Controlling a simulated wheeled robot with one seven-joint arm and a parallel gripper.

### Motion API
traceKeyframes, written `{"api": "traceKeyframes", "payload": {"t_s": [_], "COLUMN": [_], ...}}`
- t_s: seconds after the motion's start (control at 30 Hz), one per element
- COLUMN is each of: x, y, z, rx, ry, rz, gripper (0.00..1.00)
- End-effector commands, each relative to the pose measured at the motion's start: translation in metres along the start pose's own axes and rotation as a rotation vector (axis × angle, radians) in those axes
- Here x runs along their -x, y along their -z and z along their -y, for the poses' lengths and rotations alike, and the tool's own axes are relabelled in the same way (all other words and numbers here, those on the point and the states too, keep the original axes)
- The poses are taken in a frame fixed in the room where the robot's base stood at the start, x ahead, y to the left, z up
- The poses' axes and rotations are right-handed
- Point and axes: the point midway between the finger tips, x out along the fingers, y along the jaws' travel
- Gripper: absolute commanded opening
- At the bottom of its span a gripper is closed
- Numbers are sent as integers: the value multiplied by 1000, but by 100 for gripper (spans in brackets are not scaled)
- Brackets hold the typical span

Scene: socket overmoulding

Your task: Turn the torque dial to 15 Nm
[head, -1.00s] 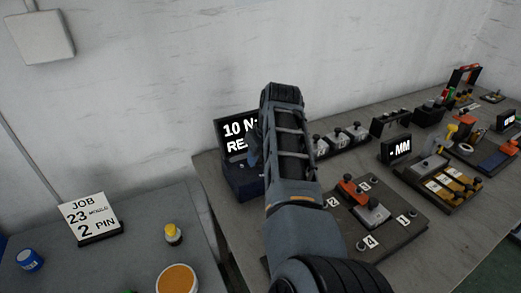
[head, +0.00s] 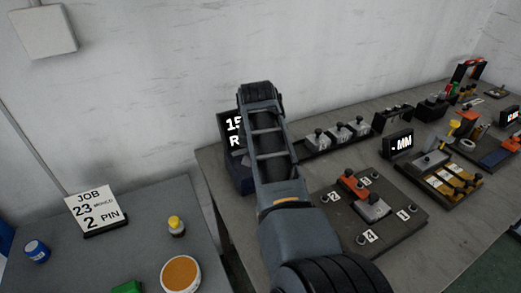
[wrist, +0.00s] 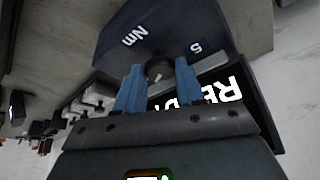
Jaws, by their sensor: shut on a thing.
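The torque unit is a dark blue box (wrist: 115,38) with a black display (head: 228,124) behind it, at the left end of the long bench. The display's visible part reads "15" in the head view, with my arm covering the rest. In the wrist view, my gripper (wrist: 158,76) has its two blue fingers on either side of the dark round torque dial (wrist: 158,68) and is shut on it. Labels "Nm" and "5" show on the box around the dial. In the head view my arm hides the dial and fingers.
A fixture plate (head: 400,232) with an orange clamp and numbered posts lies right of my arm. Grey blocks on a rail (head: 340,146) stand behind it. A "- MM" display (head: 398,144) is farther right. A nearer table (head: 140,250) holds a job sign (head: 95,210) and small pots.

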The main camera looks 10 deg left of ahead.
Motion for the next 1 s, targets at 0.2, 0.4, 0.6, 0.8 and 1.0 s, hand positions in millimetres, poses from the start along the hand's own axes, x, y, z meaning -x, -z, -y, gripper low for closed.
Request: {"api": "traceKeyframes", "payload": {"t_s": [0.2,0.4,0.6,0.8,1.0], "x": [0,0,0,0,3], "y": [0,0,0,0,0], "z": [0,0,0,0,0], "rx": [-10,-10,-9,-8,-8], "ry": [-4,-4,-4,-3,-3], "rz": [1,1,1,1,0], "gripper": [7,7,54,63,63]}}
